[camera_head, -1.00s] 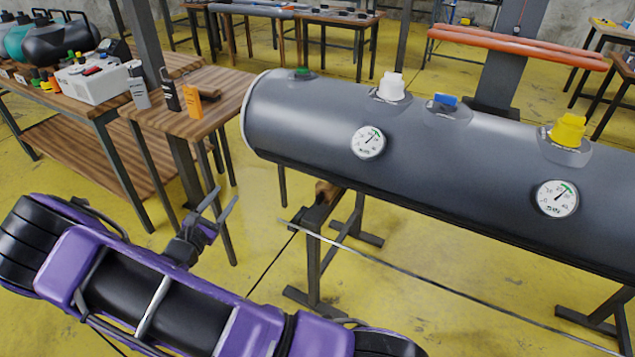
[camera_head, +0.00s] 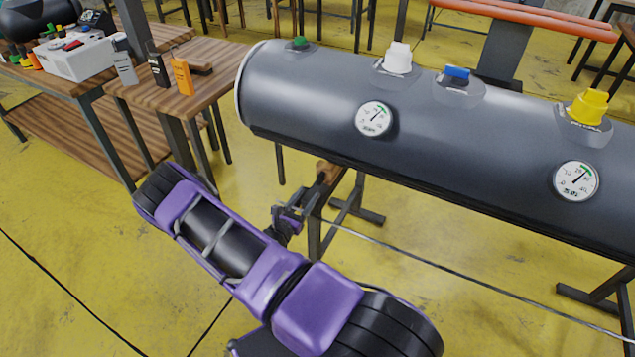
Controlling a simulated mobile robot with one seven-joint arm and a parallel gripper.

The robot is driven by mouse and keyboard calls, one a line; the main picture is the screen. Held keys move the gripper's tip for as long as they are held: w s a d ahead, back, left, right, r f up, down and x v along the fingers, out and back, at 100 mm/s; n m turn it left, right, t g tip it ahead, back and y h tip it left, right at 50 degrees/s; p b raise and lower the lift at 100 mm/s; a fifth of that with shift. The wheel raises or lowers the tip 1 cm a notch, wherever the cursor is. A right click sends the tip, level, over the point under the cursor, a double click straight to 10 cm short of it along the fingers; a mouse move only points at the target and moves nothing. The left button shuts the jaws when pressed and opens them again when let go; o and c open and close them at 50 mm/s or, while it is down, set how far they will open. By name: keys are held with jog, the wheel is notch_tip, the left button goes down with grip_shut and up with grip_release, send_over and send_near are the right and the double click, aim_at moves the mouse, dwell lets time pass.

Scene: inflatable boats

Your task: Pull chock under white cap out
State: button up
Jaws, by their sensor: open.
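The white cap (camera_head: 397,58) sits on top of the long dark grey inflatable tube (camera_head: 300,95), near its left end. A small brown wooden chock (camera_head: 329,172) shows under the tube's lower edge, on top of the dark metal stand (camera_head: 316,230); part of it is hidden by the tube. The chock is below and to the left of the white cap. My gripper (camera_head: 308,203) is open and empty. It is just below and to the left of the chock, close in front of the stand top; I cannot tell whether it touches.
A blue cap (camera_head: 457,74), a yellow cap (camera_head: 588,106) and a green cap (camera_head: 299,43) also sit on the tube. A thin rail (camera_head: 470,268) runs low to the right from the stand. A wooden table (camera_head: 205,80) holding small devices stands at the left. The floor between is clear.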

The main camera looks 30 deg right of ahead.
aim_at(318, 180)
jog(key=x, duration=0.7)
jog(key=shift+w+d+b, duration=0.1)
jog(key=shift+w+b, duration=0.05)
jog(key=shift+b, duration=0.15)
grip_shut()
dwell(1.0)
